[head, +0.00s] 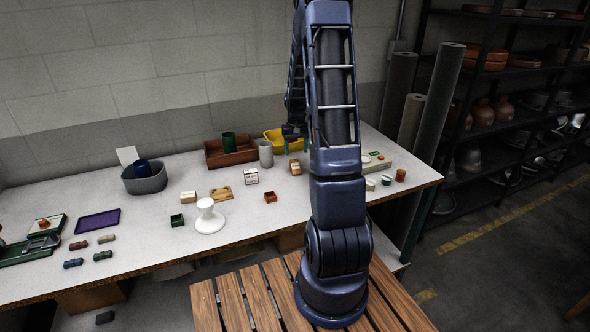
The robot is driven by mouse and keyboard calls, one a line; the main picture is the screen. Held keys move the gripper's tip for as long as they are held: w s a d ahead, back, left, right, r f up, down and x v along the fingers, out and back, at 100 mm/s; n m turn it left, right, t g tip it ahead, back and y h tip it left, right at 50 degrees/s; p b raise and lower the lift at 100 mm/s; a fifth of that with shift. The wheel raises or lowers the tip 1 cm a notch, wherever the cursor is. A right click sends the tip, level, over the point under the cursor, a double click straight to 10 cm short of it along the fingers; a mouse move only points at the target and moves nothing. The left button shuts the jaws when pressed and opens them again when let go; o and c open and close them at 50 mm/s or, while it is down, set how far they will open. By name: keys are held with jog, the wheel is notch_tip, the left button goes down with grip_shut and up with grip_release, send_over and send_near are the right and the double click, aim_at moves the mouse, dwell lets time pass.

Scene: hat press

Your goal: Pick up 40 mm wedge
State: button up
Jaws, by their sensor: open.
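My gripper (296,148) hangs over the back of the white worktop, its two fingers apart and nothing seen between them. Just below it sits a small tan-and-brown block (295,168). No piece can be clearly told as the 40 mm wedge at this size. Other small pieces are a white labelled block (251,176), a cream block (188,197) and a flat tan wooden piece with cut-outs (220,193). My arm hides part of the worktop to the right of the gripper.
On the worktop (150,240) stand a grey tub (145,178), a brown tray (230,152), a yellow bin (274,137), a grey cylinder (265,154) and a white stand (208,217). Small red (270,197) and green (177,220) boxes lie forward. The front middle is clear.

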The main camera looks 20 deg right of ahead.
aim_at(295, 164)
jog(key=shift+f, duration=1.5)
jog(key=shift+w+a+f, duration=0.1)
jog(key=shift+w+f, duration=0.15)
jog(key=shift+f, duration=1.05)
jog(key=shift+w+f, duration=0.2)
jog(key=shift+f, duration=1.05)
jog(key=c, duration=1.1)
